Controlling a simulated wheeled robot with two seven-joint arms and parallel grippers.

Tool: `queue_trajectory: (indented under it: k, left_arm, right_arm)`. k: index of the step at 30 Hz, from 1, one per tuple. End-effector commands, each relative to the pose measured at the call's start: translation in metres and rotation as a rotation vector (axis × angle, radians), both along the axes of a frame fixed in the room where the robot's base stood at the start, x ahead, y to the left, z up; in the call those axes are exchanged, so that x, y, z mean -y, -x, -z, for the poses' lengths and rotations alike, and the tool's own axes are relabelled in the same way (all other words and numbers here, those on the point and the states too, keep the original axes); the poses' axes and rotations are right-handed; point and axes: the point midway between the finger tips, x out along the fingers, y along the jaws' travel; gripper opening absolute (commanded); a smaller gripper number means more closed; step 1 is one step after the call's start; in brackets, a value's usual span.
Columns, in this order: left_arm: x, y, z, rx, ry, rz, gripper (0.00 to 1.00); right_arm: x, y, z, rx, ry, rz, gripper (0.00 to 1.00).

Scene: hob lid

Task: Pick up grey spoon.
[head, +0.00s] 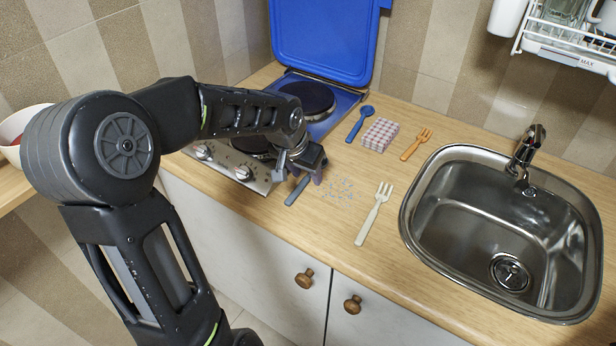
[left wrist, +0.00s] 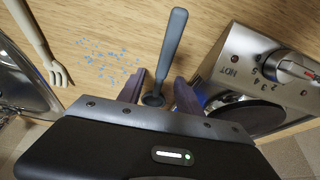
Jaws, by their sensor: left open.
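The grey spoon lies on the wooden worktop beside the hob. In the head view its handle (head: 296,191) sticks out below my left gripper (head: 303,171), which hides the rest. The left wrist view shows the whole handle of the grey spoon (left wrist: 172,48), with its bowl near the gripper. My left gripper (left wrist: 158,90) is open, with its two purple fingers on either side of the spoon's bowl end. I cannot tell how far above the worktop the fingers are. My right gripper is not in view.
The hob (head: 203,153) with its raised blue lid (head: 322,40) is close by. A blue spoon (head: 360,123), checked sponge (head: 380,135), orange fork (head: 416,144) and cream fork (head: 374,214) lie on the worktop (head: 310,232). The sink (head: 480,190) is at right. Small bluish flecks lie beside the grey spoon.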

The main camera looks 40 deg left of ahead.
Motion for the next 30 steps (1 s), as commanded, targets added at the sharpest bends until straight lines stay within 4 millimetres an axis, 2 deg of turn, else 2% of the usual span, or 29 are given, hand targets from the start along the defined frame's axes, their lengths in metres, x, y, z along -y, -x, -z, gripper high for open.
queue_trajectory:
  k: [2,17,30]
  left_arm:
    - [-0.0001,-0.0001,0.0016,0.0,0.0,0.0,0.42]
    - [0.0001,0.0,0.0008,0.0,0.0,0.0,0.01]
    - [0.0002,0.0,0.0008,0.0,0.0,0.0,0.0]
  right_arm:
    - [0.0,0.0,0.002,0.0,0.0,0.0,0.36]
    - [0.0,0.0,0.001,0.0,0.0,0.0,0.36]
    - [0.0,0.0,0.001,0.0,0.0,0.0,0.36]
